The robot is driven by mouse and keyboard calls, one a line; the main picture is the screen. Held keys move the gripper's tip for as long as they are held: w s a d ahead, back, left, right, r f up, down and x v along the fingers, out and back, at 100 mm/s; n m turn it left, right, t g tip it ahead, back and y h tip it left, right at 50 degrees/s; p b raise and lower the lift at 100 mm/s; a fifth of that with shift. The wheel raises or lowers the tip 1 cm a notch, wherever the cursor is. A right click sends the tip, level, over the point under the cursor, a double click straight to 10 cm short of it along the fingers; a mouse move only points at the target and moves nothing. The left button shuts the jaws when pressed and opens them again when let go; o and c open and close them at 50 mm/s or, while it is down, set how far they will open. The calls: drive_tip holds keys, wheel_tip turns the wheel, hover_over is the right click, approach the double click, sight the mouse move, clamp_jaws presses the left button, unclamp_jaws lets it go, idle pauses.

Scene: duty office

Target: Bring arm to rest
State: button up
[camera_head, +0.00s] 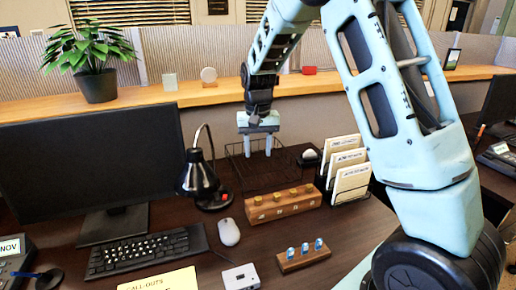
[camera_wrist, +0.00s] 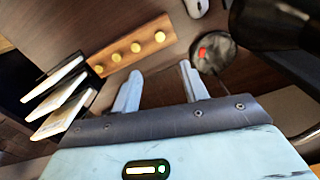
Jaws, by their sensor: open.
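My gripper (camera_head: 258,146) hangs from my raised arm over the back of the desk, pointing down, in the head view. Its two light blue fingers are apart with nothing between them. In the head view the fingers overlap a black wire tray (camera_head: 262,180) behind the wooden block; whether they touch it I cannot tell. In the wrist view the open fingers (camera_wrist: 158,88) point toward the wooden block with gold knobs (camera_wrist: 130,45).
The black lamp (camera_head: 200,178) stands left of my gripper; a file rack with papers (camera_head: 348,172) stands right. The wooden block (camera_head: 284,205), a smaller block with blue-white pieces (camera_head: 303,256), mouse (camera_head: 229,232), keyboard (camera_head: 147,252) and monitor (camera_head: 95,160) occupy the desk. A ledge (camera_head: 150,98) runs behind.

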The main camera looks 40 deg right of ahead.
idle(0.4)
drive_tip(key=s+a+r+n+y, duration=0.1)
drive_tip(key=s+a+n, duration=0.2)
drive_tip(key=s+a, duration=0.55)
drive_tip(key=s+a+r+n, duration=0.2)
drive_tip(key=s+a+n, duration=0.25)
drive_tip(key=a, duration=0.75)
drive_tip(key=s+a+n, duration=0.2)
drive_tip(key=s+n, duration=0.1)
drive_tip(key=s, duration=0.6)
drive_tip(key=s+a+f+n, duration=0.1)
drive_tip(key=s+a+n, duration=0.2)
drive_tip(key=s, duration=0.6)
drive_tip(key=shift+a+f, duration=0.15)
drive_tip(key=shift+a, duration=0.2)
